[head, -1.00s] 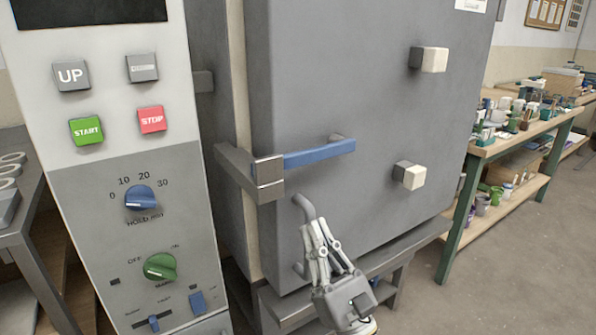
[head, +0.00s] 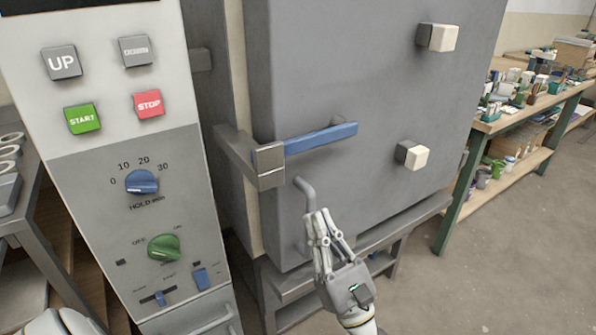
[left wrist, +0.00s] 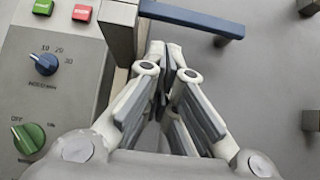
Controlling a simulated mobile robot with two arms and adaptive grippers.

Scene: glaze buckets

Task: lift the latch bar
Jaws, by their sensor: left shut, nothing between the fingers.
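The latch bar (head: 322,138) is a blue bar across the grey kiln door (head: 350,80). It sits nearly level, its left end at a grey metal catch block (head: 270,165). It also shows at the top of the left wrist view (left wrist: 190,17). My left gripper (head: 319,218) is shut and empty, below the bar and apart from it. In the left wrist view its fingertips (left wrist: 166,50) point up toward the bar's left end. A bent grey door handle (head: 306,187) is close by the fingertips; I cannot tell if they touch. My right gripper is not in view.
A control panel (head: 130,205) with buttons and knobs stands left of the door. Two pale-ended blocks, upper (head: 440,37) and lower (head: 414,155), stick out from the door. A wooden shelf table (head: 497,125) with pots stands at right; floor between is clear.

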